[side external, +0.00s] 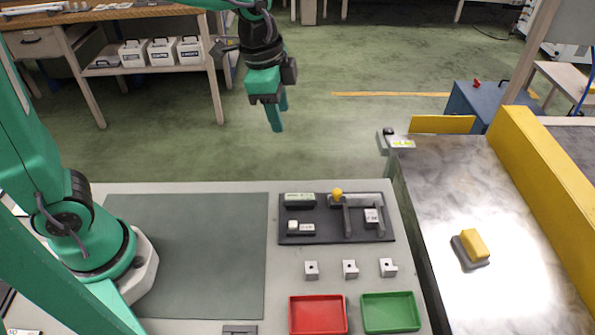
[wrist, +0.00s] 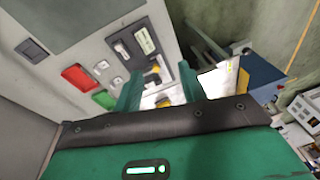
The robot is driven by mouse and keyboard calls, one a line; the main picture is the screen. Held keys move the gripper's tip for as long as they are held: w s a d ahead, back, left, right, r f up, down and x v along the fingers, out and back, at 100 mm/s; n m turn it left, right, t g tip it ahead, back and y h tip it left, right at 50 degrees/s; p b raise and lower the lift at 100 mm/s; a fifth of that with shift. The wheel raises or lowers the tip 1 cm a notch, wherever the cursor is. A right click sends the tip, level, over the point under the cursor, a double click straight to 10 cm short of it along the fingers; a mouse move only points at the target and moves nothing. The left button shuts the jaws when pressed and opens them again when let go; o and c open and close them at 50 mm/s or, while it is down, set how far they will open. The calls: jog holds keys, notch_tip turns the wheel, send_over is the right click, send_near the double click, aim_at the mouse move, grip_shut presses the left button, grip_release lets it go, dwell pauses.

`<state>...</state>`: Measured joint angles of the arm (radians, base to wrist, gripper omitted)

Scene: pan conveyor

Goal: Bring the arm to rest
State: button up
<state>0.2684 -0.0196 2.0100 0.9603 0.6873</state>
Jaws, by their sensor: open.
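My gripper (side external: 276,115) is raised in the air at the top middle of the side external view, above and behind the work table. Its green fingers point down and it holds nothing that I can see. In the wrist view, the two fingers of my gripper (wrist: 160,88) stand apart with a gap between them. The table and conveyor show beyond them, well away from the fingertips.
The table carries a dark mat (side external: 190,250), a black fixture plate (side external: 310,218), several small metal blocks, a red tray (side external: 318,330) and a green tray (side external: 390,328). A yellow block (side external: 475,243) on a dark base sits on the conveyor (side external: 440,190). Air around my gripper is clear.

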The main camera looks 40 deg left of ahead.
jog(key=s+a+r+n+t, duration=0.2)
jog(key=s+a+n+t, duration=0.1)
jog(key=s+a+n, duration=0.7)
jog(key=s+n, duration=0.1)
jog(key=s, duration=0.3)
jog(key=shift+s+r+y, duration=0.25)
jog(key=shift+r+y, duration=0.05)
jog(key=shift+r, duration=0.1)
